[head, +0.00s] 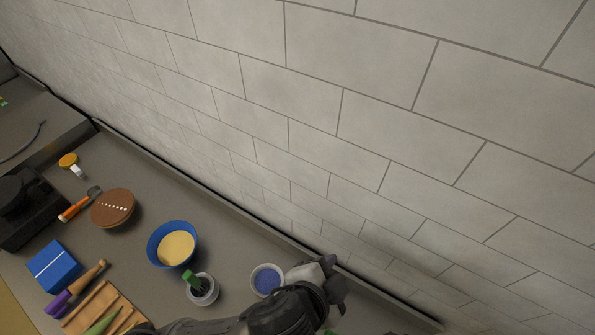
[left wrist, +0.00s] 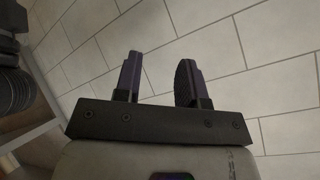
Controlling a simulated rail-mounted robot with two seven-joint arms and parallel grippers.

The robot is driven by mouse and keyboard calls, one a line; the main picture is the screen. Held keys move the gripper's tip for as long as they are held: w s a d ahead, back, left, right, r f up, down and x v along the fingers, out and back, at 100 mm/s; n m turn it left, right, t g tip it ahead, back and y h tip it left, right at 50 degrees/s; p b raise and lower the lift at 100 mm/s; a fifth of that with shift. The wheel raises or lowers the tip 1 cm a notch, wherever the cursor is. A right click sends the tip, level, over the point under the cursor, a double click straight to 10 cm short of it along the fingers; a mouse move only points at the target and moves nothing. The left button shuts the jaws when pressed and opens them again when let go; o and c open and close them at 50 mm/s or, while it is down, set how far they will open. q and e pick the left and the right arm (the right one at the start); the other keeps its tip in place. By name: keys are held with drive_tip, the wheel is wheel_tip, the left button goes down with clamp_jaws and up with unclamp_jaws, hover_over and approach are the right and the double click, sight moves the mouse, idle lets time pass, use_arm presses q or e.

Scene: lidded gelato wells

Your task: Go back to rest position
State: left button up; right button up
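My left arm comes in along the bottom of the head view, and its gripper (head: 336,285) is by the wall edge of the counter, just right of a small white cup of blue-purple contents (head: 266,281). In the left wrist view the two fingers of the left gripper (left wrist: 160,65) stand apart with nothing between them, facing the tiled wall. My right gripper is in neither view.
On the counter (head: 235,300) stand a blue bowl (head: 153,250), a cup with a green item (head: 205,292), a brown round piece (head: 112,208), a blue box (head: 54,266) and a wooden board (head: 98,305). The tiled wall (head: 330,130) rises behind.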

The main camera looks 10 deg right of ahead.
use_arm(q)
drive_tip(key=w+a+r+n+t+y+p, duration=0.1)
drive_tip(key=w+a+r+n+t, duration=0.2)
drive_tip(key=w+a+r+n, duration=0.35)
drive_tip(key=a+f+n+y+p, duration=0.2)
drive_tip(key=a+f+n+y, duration=0.3)
drive_tip(key=a, duration=1)
drive_tip(key=s+a+f+n+g+y+p, duration=0.2)
drive_tip(key=s+a+f+n+g, duration=0.15)
drive_tip(key=s+a+f, duration=0.75)
drive_tip(key=s+f+g, duration=0.2)
drive_tip(key=s+f, duration=0.3)
drive_tip(key=s, duration=0.2)
drive_tip(key=shift+s+d+f+p, duration=0.25)
drive_tip(key=shift+s+f+p, duration=0.1)
drive_tip(key=shift+p, duration=0.1)
